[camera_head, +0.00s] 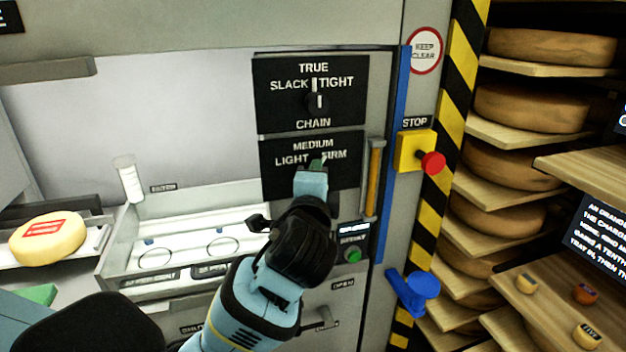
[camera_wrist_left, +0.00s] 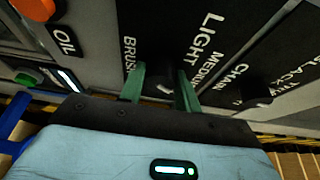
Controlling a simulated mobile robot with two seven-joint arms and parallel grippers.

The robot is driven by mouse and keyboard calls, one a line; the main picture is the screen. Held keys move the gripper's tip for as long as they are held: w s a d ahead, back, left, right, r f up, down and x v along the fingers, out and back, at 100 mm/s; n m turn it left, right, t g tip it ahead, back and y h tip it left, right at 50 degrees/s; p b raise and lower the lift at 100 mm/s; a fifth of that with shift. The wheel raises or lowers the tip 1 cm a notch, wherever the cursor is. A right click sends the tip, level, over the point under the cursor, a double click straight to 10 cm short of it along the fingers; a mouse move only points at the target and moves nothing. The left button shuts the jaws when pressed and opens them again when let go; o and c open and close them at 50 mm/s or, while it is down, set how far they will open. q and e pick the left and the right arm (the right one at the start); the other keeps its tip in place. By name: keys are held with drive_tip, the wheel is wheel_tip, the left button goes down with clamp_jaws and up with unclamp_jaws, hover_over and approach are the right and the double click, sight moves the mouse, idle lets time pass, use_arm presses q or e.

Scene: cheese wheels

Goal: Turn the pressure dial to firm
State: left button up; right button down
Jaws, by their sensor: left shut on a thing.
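The pressure dial (camera_wrist_left: 158,80) is a dark knob with a whitish mark on the lower black panel (camera_head: 273,177). That panel reads LIGHT, MEDIUM and FIRM. My left gripper (camera_head: 317,163) reaches up to it from below, and its green fingers cover most of the dial in the head view. In the left wrist view my left gripper (camera_wrist_left: 160,88) has one green finger on each side of the knob, shut on it. I cannot tell which label the dial points to. My right gripper is not in view.
Just above is a similar chain dial (camera_head: 316,101) marked SLACK, TRUE and TIGHT. An amber handle (camera_head: 374,178) and a red stop button (camera_head: 432,163) are to the right. A tray (camera_head: 122,262) lies left, beside a cheese wheel (camera_head: 47,238). Shelves of cheese stand far right.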

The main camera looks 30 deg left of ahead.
use_arm(q)
drive_tip(key=shift+r+m+g, duration=0.1)
drive_tip(key=shift+m+g, duration=0.2)
drive_tip(key=shift+m, duration=0.6)
drive_tip(key=o, duration=1)
drive_tip(key=shift+c, duration=0.2)
drive_tip(key=v, duration=0.7)
drive_tip(key=shift+s+d, duration=0.2)
drive_tip(key=shift+s, duration=0.1)
drive_tip(key=shift+r, duration=0.15)
